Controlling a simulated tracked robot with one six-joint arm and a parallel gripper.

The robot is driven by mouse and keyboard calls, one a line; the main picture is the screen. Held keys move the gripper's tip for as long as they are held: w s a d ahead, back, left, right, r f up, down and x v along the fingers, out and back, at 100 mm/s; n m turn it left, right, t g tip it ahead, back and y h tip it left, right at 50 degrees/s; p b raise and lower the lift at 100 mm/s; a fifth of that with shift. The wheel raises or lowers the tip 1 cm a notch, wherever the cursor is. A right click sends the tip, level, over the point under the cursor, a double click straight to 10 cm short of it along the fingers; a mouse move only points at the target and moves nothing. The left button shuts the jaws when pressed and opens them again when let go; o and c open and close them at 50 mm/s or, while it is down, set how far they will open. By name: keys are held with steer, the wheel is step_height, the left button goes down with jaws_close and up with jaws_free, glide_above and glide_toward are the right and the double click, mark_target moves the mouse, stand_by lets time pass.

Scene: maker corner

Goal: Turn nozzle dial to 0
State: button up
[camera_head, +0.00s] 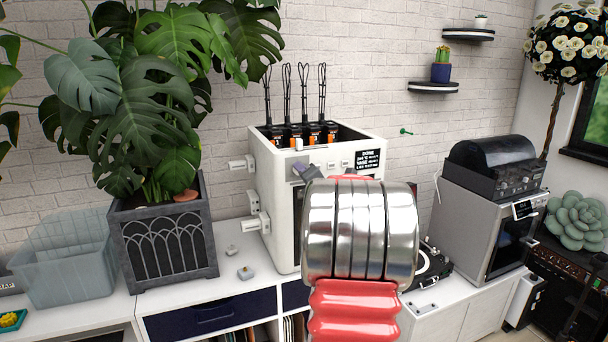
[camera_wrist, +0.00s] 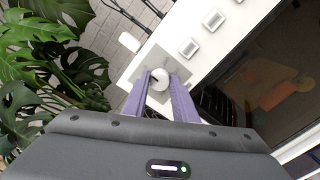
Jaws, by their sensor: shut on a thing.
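The nozzle dial (camera_wrist: 161,77) is a small round white knob on a light grey plate on the white machine's front. It has a dark mark near its left side in the wrist view. My gripper (camera_wrist: 161,84) has its two purple fingers closed on either side of the knob. The white machine (camera_head: 264,180) stands on the white cabinet in the head view. My arm hides much of the machine's front. I cannot read the dial's setting.
A potted monstera (camera_head: 165,239) stands left of the machine, its leaves close to my gripper in the wrist view. A clear bin (camera_head: 65,268) is further left. A grey-white appliance (camera_head: 470,235) stands right. White square buttons (camera_wrist: 188,47) sit beside the dial.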

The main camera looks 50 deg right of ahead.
steer(key=shift+f, duration=0.4)
steer(key=o, duration=0.8)
steer(key=shift+s, duration=0.1)
steer(key=shift+o, duration=1.2)
steer(key=shift+r, duration=0.25)
steer(key=shift+a, duration=0.1)
steer(key=v, duration=1.3)
steer(key=shift+s, duration=0.3)
steer(key=shift+a+f, duration=0.1)
